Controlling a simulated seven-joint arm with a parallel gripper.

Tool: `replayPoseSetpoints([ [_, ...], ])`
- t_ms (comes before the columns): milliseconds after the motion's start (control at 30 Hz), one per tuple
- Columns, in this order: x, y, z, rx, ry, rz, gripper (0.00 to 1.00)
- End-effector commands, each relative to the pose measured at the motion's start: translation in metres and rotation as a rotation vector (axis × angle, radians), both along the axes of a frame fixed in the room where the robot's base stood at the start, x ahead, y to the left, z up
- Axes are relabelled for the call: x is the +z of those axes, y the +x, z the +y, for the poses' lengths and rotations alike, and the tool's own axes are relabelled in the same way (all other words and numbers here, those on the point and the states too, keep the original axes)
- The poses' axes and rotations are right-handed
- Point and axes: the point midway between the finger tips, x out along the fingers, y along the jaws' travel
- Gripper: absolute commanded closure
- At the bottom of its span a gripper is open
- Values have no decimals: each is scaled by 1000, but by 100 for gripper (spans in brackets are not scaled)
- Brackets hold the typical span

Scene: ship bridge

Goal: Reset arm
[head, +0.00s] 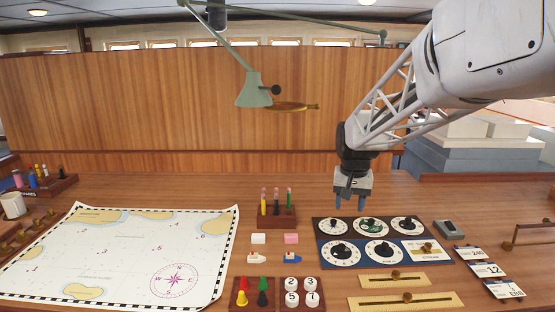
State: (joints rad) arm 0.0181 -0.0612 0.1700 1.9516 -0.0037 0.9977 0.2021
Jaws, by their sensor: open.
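My gripper (350,202) hangs from my white and grey arm at right of centre in the head view. Its two blue-grey fingertips point down and stand apart, with nothing between them. It is above the desk, near the back left edge of the dial panel (318,256), and appears clear of it. The dial panel holds several round black and white dials in two rows.
A chart (120,250) covers the desk's left side. A peg stand (290,222), erasers, small boats, a pawn tray (238,300) and number discs (291,284) stand mid-desk. Brass sliders (430,301) and number cards (487,269) lie right. A green lamp (252,95) hangs above.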

Motion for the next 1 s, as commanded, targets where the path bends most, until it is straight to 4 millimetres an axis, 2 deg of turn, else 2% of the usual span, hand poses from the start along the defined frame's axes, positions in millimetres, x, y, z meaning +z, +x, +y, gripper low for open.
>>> replayPoseSetpoints([
  [33, 5, -14, 1, 6, -1, -7, 49],
  [467, 20, -122, 4, 64, -9, -50, 49],
  [1000, 9, -255, 7, 135, -23, -103, 49],
])
